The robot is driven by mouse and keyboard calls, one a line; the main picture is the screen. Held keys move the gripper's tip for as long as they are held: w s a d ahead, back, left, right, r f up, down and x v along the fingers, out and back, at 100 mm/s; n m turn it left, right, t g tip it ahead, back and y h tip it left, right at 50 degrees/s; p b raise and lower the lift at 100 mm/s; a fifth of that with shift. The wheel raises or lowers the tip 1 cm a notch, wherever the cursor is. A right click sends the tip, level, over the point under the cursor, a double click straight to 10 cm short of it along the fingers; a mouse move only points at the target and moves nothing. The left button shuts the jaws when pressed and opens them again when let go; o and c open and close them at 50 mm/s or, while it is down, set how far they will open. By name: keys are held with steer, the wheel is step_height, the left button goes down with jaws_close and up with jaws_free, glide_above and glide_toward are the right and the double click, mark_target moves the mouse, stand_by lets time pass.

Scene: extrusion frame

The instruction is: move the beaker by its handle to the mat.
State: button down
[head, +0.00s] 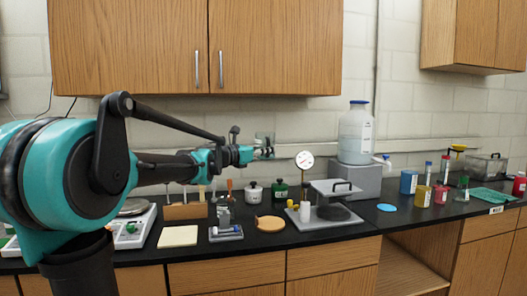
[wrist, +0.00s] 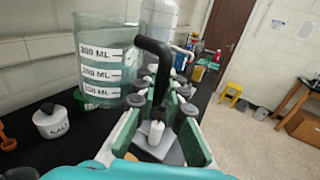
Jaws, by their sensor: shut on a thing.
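The beaker (wrist: 108,62) is clear with white volume marks and a black handle (wrist: 155,48). My gripper (wrist: 160,118) is shut on the handle, with a finger on each side of it. In the head view my gripper (head: 256,153) holds the small, see-through beaker (head: 267,144) high above the counter, near the wall. I cannot tell which is meant.
A large jug (head: 355,135) stands on a grey block (head: 350,182). A balance (head: 130,228) is at left. Wooden cabinets (head: 270,45) hang above.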

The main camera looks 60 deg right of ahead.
steer(key=shift+s+d+f, duration=0.3)
steer(key=shift+s+f, duration=0.05)
steer(key=shift+f, duration=4.15)
steer(key=shift+s+d+f, duration=0.3)
steer(key=shift+d+f, duration=0.05)
steer(key=shift+f, duration=4.1)
steer(key=shift+s+d+f, duration=0.3)
steer(key=shift+s+f, duration=0.05)
steer(key=shift+f, duration=4.15)
steer(key=shift+f, duration=0.6)
steer(key=c, duration=1.5)
jaws_free()
steer(key=shift+c, duration=0.2)
steer(key=v, duration=1.2)
